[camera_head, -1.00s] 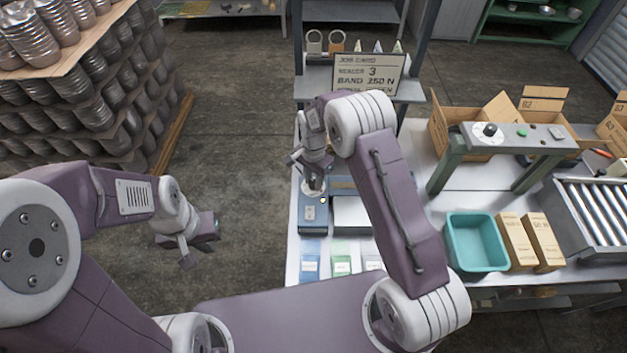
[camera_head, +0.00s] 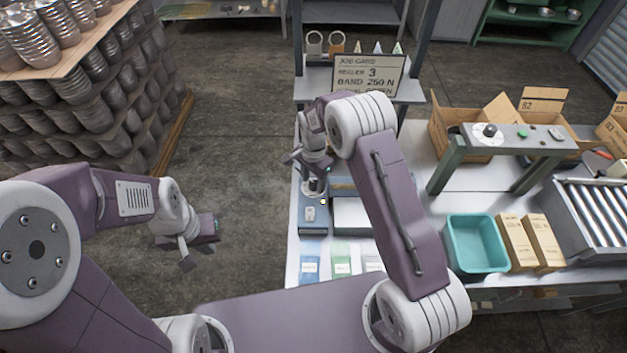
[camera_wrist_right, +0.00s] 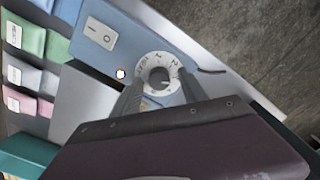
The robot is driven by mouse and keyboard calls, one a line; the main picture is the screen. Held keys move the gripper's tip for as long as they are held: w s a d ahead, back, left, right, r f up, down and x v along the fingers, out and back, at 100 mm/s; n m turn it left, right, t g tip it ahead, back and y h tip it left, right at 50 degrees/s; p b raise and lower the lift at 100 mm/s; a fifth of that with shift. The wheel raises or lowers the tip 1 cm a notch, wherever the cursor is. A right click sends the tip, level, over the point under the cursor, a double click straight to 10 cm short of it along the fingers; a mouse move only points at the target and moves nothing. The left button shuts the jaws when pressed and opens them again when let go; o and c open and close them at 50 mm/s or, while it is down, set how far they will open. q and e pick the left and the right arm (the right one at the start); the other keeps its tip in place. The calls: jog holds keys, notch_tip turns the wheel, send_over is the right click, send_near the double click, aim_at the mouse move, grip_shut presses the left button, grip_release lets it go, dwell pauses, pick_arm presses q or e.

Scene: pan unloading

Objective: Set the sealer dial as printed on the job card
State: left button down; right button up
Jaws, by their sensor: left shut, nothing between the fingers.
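The job card (camera_head: 368,76) stands on the rack at the back of the bench. Its sealer line reads 3; its lowest line is partly hidden by my right arm. The blue sealer (camera_head: 313,222) is below, with its dial mostly hidden by my right gripper (camera_head: 314,188). In the right wrist view, the dial has a white numbered ring and a grey knob (camera_wrist_right: 160,79). My right gripper (camera_wrist_right: 161,88) is open, with a finger on either side of the knob. Contact and the exact setting are unclear. My left gripper (camera_head: 197,250) is shut and empty over the floor.
A rocker switch (camera_wrist_right: 101,33) and a lit lamp (camera_wrist_right: 121,74) are on the sealer. Coloured packets (camera_head: 341,266), a teal bin (camera_head: 476,244) and small cartons (camera_head: 530,243) stand along the bench. A raised stand with another dial (camera_head: 488,131) is at the right.

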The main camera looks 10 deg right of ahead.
aim_at(313, 183)
jog(key=shift+r, duration=0.1)
notch_tip(313, 183, up, 8)
jog(key=shift+f+b, duration=0.1)
jog(key=shift+b, duration=1)
jog(key=shift+r, duration=0.5)
